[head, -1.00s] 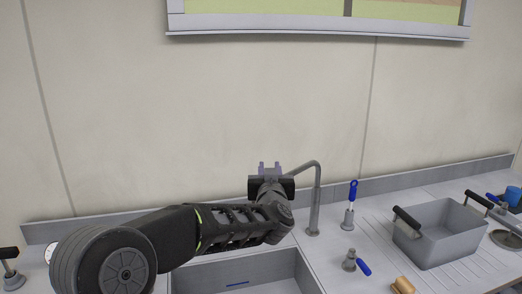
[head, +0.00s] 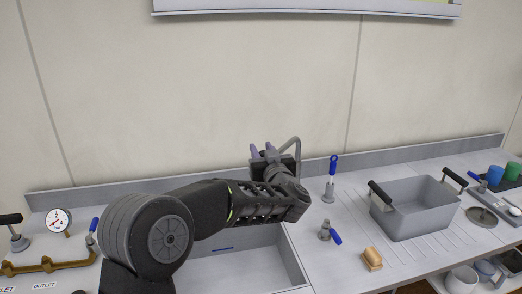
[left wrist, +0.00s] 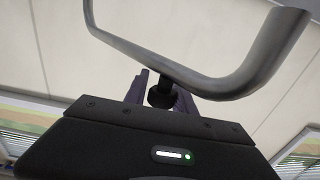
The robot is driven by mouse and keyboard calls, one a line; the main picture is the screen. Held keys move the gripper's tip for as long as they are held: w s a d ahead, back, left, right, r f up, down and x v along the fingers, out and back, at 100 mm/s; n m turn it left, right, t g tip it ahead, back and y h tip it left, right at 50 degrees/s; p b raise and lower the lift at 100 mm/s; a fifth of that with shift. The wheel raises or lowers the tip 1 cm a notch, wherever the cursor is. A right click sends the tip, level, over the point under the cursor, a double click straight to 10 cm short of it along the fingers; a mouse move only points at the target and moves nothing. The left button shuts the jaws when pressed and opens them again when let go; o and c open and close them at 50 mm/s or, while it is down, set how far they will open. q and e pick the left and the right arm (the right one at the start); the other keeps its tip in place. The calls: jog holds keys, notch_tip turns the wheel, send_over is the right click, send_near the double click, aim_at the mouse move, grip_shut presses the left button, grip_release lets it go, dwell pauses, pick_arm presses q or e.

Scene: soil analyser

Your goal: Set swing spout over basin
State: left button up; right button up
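The swing spout (head: 297,150) is a grey bent pipe behind the sink. Its arch rises beside my left gripper, and my arm hides its base in the head view. In the left wrist view the spout (left wrist: 240,85) crosses close above the hand, with a small dark knob (left wrist: 162,93) on its underside. My left gripper (head: 262,150) is raised at the spout, its two fingers apart. In the wrist view the knob appears between the fingers; contact is unclear. The basin (head: 295,260) is a grey sink below my left arm, partly hidden by it. My right gripper is not in view.
A blue-handled valve (head: 329,190), another blue-handled tap (head: 326,232), a tan block (head: 372,259) and a grey tub (head: 418,210) stand right of the basin. A gauge (head: 58,220) and brass pipe (head: 45,266) are at left. The wall is close behind the spout.

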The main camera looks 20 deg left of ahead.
pick_arm(q)
jog(key=o, duration=0.4)
jog(key=shift+d, duration=0.15)
jog(key=shift+s+d+b, duration=0.3)
jog(key=shift+s+d, duration=0.05)
jog(key=shift+s, duration=0.15)
jog(key=b+v, duration=0.1)
jog(key=v, duration=0.5)
jog(key=shift+s+d+b, duration=0.1)
jog(key=shift+s+b, duration=0.15)
jog(key=shift+b, duration=0.15)
